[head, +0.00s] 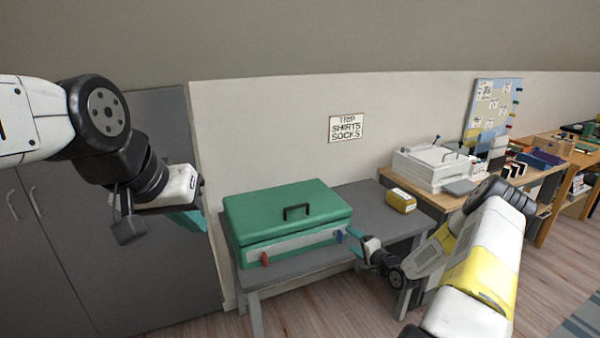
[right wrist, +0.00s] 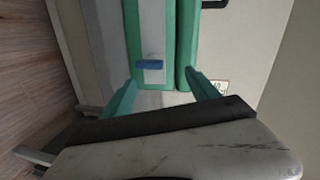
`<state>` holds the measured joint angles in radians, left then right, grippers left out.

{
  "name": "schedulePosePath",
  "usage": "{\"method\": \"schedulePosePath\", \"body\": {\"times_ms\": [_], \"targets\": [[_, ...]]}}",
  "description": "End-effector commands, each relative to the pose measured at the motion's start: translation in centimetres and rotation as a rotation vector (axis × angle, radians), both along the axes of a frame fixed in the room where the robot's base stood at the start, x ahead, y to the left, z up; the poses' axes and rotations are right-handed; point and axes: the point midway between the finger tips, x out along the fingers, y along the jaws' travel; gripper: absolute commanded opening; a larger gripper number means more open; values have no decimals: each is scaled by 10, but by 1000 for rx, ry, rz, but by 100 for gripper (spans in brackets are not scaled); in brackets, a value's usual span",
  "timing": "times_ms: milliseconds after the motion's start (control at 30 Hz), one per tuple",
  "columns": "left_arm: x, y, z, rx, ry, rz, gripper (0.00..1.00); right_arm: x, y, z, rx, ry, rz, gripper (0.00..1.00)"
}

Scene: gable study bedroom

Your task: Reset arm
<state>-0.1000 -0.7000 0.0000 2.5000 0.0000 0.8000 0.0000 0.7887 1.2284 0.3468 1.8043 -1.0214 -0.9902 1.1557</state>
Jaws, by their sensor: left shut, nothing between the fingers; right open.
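My left arm comes in from the upper left of the head view, and its gripper (head: 188,221) hangs in front of the grey cupboard, shut and empty. My right arm reaches in from the lower right. Its gripper (head: 354,243) is at the right front corner of the closed green case (head: 285,212), close to the blue latch. In the right wrist view the two teal fingers (right wrist: 165,98) are apart with nothing held between them. The case's blue latch (right wrist: 150,64) lies just beyond the fingertips. I cannot tell whether a finger touches the case.
The case rests on a grey table (head: 376,204) with a yellow box (head: 400,200) behind at the right. A wooden desk (head: 445,201) with a white machine (head: 432,166) stands further right. A grey cupboard (head: 100,255) is at the left. A sign (head: 346,128) hangs on the wall.

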Motion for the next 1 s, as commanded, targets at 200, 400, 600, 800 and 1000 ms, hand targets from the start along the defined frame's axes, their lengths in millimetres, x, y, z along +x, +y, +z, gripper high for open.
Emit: {"method": "schedulePosePath", "body": {"times_ms": [200, 400, 600, 800, 1000], "targets": [[0, 0, 0, 0, 0, 0, 0, 15, 3, 78, -390, 100, 76, 69], [0, 0, 0, 0, 0, 0, 0, 0, 6, 156, -689, 186, 118, 69], [0, 0, 0, 0, 0, 0, 0, -43, 14, 237, -921, 267, 149, 69], [0, 0, 0, 0, 0, 0, 0, -113, 30, 308, -1070, 338, 192, 69], [0, 0, 0, 0, 0, 0, 0, -203, 53, 357, -1142, 384, 273, 69]]}}
